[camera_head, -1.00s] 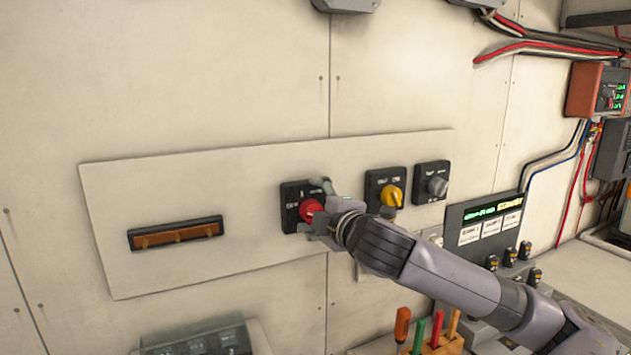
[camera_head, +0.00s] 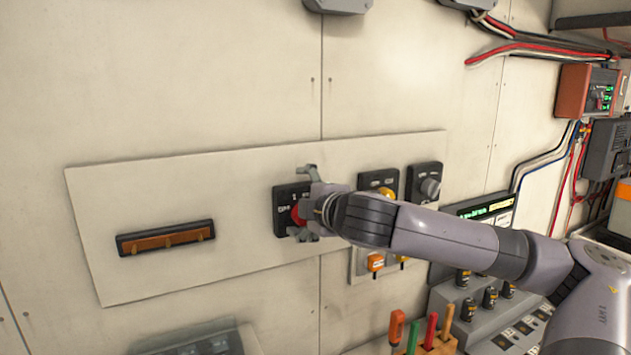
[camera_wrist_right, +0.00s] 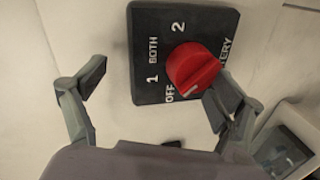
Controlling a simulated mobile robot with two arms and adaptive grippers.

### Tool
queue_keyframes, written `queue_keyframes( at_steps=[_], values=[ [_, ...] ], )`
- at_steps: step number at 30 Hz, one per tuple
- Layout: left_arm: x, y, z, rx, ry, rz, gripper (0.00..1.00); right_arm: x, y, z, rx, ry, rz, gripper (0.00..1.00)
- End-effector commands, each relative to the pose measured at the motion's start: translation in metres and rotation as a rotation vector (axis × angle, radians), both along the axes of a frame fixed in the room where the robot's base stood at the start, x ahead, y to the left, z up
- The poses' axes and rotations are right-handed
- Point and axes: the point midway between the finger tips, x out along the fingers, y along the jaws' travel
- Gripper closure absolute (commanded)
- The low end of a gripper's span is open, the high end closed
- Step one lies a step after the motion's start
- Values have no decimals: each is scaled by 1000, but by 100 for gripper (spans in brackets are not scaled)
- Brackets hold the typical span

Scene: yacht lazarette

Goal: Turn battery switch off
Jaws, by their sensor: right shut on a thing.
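The battery switch is a black square plate (camera_wrist_right: 150,40) lettered 1, BOTH, 2 and OFF, with a red knob (camera_wrist_right: 195,66). In the head view the red knob (camera_head: 297,216) is mostly behind my right gripper (camera_head: 303,204). The right-hand finger is against the knob's lower side; a gap shows beside the left-hand finger. A white mark on the knob lies near OFF; its exact setting is unclear. My left gripper is out of view.
A pale wall panel (camera_head: 140,200) carries the switch, an orange-brown bar (camera_head: 166,240), a yellow knob (camera_head: 385,192) partly behind my arm, and a grey knob (camera_head: 430,187). Coloured-handled tools (camera_head: 430,330) stand below.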

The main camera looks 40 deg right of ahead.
Motion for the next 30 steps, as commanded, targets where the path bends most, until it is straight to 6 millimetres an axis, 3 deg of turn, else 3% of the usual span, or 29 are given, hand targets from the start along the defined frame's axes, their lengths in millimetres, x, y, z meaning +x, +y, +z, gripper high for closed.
queue_keyframes(
  at_steps=[1, 9, 30],
  values=[
    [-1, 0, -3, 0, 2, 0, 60, -2, -1, 20, -22, -46, -2, 36],
    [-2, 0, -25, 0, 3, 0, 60, -10, 0, 19, -24, -46, -3, 42],
    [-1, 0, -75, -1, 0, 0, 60, -41, 11, 16, -17, -40, -4, 42]
  ],
)
